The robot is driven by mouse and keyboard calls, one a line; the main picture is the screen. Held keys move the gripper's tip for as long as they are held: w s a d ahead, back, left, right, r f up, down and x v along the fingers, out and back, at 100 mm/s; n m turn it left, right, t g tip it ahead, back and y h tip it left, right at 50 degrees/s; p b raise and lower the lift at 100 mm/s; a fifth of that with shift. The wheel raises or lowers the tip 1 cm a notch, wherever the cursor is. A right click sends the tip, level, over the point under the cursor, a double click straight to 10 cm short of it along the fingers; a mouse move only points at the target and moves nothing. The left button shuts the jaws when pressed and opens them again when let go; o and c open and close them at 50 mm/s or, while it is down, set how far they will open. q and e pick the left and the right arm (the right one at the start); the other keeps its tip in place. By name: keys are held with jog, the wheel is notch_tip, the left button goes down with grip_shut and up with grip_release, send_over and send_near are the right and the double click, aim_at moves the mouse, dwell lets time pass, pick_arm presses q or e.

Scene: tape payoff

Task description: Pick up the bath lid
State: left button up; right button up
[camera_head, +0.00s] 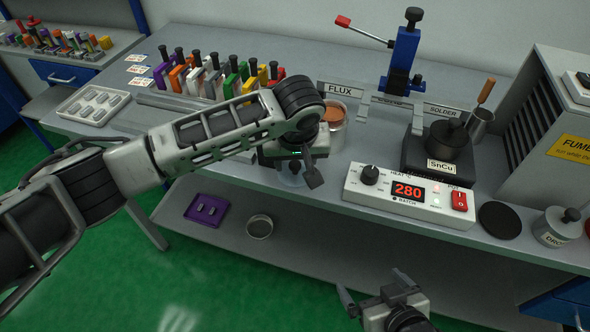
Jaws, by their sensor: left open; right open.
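The bath lid (451,136) is a dark round cover with a small knob, sitting on the solder bath (433,166) marked SnCu, right of centre. My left gripper (291,172) is open near the bench's front edge, well left of the bath. Its arm crosses in from the left and hides part of the gripper and bench. My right gripper (374,287) is open and empty at the bottom, in front of the bench and below the lid. Neither gripper touches the lid.
A heater controller (408,192) reading 280 stands in front of the bath. A black round pad (499,220) lies to its right, beside a dross pot (557,227). A ladle (481,115), a blue lever stand (403,58) and a flux jar (333,124) are near.

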pick_arm(q)
grip_shut()
